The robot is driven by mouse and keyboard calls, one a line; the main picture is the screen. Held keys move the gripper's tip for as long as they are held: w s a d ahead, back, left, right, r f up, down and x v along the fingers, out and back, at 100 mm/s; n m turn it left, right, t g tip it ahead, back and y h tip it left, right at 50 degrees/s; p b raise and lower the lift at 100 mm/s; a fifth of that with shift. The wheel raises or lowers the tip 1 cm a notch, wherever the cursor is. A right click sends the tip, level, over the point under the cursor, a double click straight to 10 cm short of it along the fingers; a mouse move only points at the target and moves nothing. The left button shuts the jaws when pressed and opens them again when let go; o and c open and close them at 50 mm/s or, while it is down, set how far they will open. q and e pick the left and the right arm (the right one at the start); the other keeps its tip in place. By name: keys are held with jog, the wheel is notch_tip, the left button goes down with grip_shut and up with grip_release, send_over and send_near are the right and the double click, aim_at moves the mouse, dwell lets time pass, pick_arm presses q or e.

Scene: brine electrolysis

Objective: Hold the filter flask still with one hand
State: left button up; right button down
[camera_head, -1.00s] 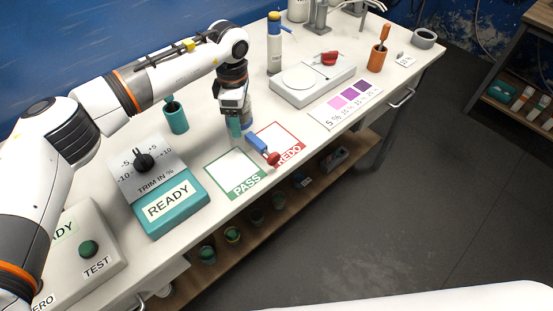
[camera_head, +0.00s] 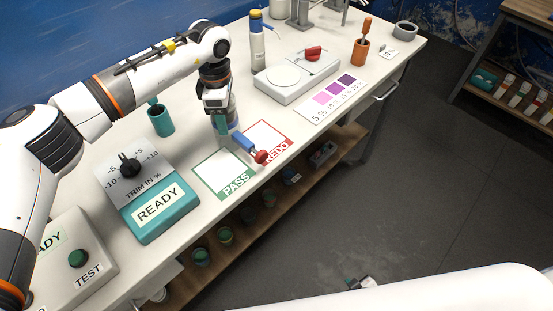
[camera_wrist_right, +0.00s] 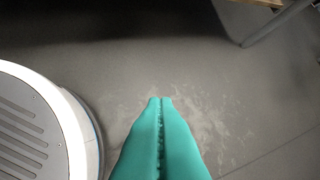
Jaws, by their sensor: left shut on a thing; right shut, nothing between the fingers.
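My left gripper (camera_head: 222,125) reaches down over the bench beside the PASS and REDO cards. Its teal fingers are shut on a greyish, partly see-through vessel (camera_head: 232,108), which I take for the filter flask. The gripper and wrist hide most of the vessel, so its shape and base are not clear. A blue piece with a red knob (camera_head: 261,157) sticks out low beside it, over the cards; I cannot tell whether it joins the vessel. My right gripper (camera_wrist_right: 161,101) is shut and empty over the floor; its tip shows at the bottom of the head view (camera_head: 354,283).
The PASS card (camera_head: 222,170) and REDO card (camera_head: 268,137) lie by the front edge. A teal cup (camera_head: 161,120), the TRIM box (camera_head: 152,210), a white scale (camera_head: 296,80) and a colour chart (camera_head: 335,97) stand around. Green-topped jars (camera_head: 225,236) stand on the lower shelf.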

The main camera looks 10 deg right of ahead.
jog(key=w+r+n+t+y, duration=0.7)
jog(key=w+r+n, duration=0.2)
jog(key=w+r, duration=1.3)
jog(key=s+a+r+n+g+y, duration=0.1)
jog(key=a+r+n+g+y, duration=0.2)
jog(key=r+n, duration=0.3)
jog(key=s+a+r+n+g+y, duration=0.2)
jog(key=a+r+n+g+y, duration=0.1)
jog(key=r+n, duration=0.4)
jog(key=s+a+r+n+g+y, duration=0.2)
jog(key=r+n+g+y, duration=0.2)
jog(key=r+n, duration=0.3)
notch_tip(320, 180, up, 3)
jog(key=shift+s+a+r+g, duration=0.15)
jog(key=shift+a+r+g, duration=0.05)
jog(key=shift+a+g, duration=0.2)
send_near(260, 162)
jog(key=s+a, duration=0.2)
jog(key=a, duration=0.1)
jog(key=shift+w+a+f, duration=0.1)
jog(key=shift+w+a, duration=1.25)
jog(key=shift+w, duration=0.15)
